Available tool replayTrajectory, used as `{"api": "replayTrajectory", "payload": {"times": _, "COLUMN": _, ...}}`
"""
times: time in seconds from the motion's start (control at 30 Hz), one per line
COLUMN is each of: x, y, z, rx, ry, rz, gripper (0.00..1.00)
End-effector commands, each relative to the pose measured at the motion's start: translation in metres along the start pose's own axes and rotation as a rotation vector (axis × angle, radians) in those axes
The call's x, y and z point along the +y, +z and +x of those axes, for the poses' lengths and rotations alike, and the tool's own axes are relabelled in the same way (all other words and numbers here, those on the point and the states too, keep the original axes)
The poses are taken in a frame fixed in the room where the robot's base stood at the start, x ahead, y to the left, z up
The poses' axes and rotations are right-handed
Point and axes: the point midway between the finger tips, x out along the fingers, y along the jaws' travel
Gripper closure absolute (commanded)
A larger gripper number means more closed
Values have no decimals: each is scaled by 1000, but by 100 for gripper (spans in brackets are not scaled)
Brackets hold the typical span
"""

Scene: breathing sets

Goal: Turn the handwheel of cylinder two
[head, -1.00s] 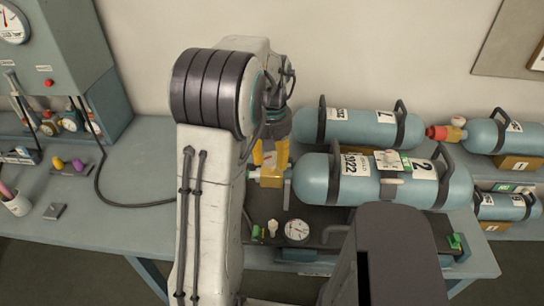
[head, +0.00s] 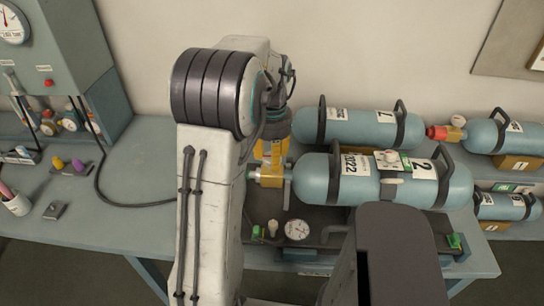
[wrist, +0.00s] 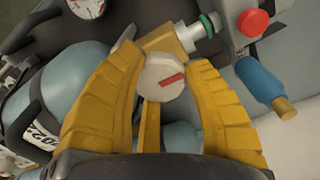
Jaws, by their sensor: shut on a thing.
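Cylinder two (head: 320,185) is a pale blue bottle marked "2". It lies on its side in a dark cradle on the bench, its valve end to the left. Its brass valve (head: 268,177) shows just below my gripper (head: 272,150). In the wrist view, my gripper's yellow fingers (wrist: 160,72) stand on both sides of a grey handwheel (wrist: 160,80) with a red mark on its face. They are shut on it. A brass valve block (wrist: 180,40) shows behind the wheel. Where the fingers touch the wheel's sides is partly hidden.
Cylinder seven (head: 370,128) lies just behind. More cylinders (head: 490,135) lie at the right. A dial gauge (head: 297,229) sits on the cradle in front. In the wrist view, a red knob (wrist: 252,22) and a blue fitting (wrist: 262,80) are close to the right finger.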

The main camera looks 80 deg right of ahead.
Motion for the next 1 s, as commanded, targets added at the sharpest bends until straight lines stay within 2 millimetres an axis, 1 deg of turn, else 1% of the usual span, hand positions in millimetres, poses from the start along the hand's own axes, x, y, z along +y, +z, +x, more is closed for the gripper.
{"api": "replayTrajectory", "payload": {"times": 0.5, "x": 0, "y": 0, "z": 2, "rx": 0, "ry": 0, "rz": 21, "gripper": 87}}
{"api": "replayTrajectory", "payload": {"times": 0.53, "x": 0, "y": 0, "z": 2, "rx": 0, "ry": 0, "rz": 21, "gripper": 52}}
{"api": "replayTrajectory", "payload": {"times": 0.8, "x": 0, "y": 0, "z": 1, "rx": 0, "ry": 0, "rz": 19, "gripper": 28}}
{"api": "replayTrajectory", "payload": {"times": 1.0, "x": 0, "y": 0, "z": 0, "rx": 0, "ry": 0, "rz": 19, "gripper": 28}}
